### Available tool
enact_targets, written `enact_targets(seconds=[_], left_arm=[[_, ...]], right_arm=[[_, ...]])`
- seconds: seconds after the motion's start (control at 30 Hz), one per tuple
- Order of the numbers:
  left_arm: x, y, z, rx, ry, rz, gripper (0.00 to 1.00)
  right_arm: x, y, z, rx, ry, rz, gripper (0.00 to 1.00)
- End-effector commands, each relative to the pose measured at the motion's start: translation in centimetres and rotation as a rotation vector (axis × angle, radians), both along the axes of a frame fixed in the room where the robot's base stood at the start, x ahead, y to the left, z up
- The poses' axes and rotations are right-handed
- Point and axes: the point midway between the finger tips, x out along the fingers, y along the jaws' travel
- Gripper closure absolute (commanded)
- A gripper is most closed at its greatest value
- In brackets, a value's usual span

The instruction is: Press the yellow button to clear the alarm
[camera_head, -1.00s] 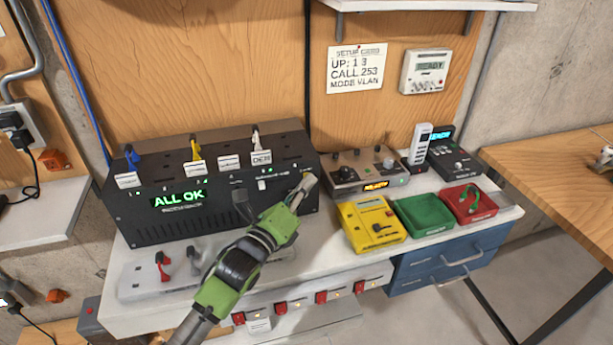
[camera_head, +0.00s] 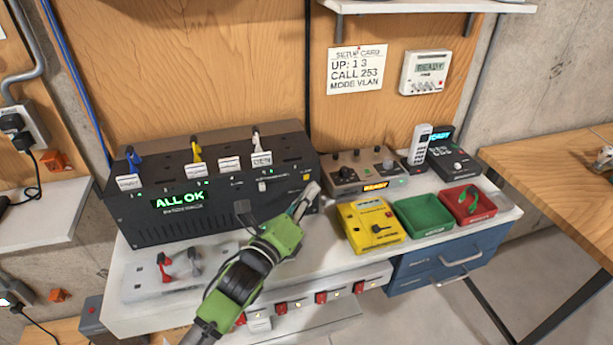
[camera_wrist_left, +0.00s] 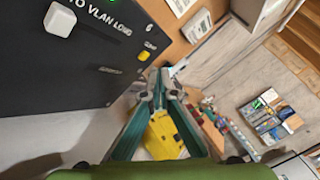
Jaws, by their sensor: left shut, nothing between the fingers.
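The black panel box (camera_head: 150,212) stands on the bench with a green "ALL OK" display (camera_head: 180,200). In the left wrist view the fingers (camera_wrist_left: 161,78) point toward the panel's edge. My right gripper is not in view.
A white rocker (camera_wrist_left: 60,19) is left of the button.

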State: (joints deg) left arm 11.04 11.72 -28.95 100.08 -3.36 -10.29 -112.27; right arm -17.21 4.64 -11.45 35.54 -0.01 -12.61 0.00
Motion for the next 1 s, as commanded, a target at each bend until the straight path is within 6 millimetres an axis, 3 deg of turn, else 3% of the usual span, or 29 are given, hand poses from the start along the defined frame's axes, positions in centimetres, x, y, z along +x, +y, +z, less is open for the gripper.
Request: enact_targets(seconds=[0.4, 1.0], left_arm=[[-3.6, -1.2, 0.1, -0.002, 0.001, 0.0, 1.0], [-3.8, -1.2, 0.1, 0.0, -0.001, 0.001, 1.0]], right_arm=[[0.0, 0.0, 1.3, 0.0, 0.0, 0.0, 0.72], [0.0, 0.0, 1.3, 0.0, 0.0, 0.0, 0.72]])
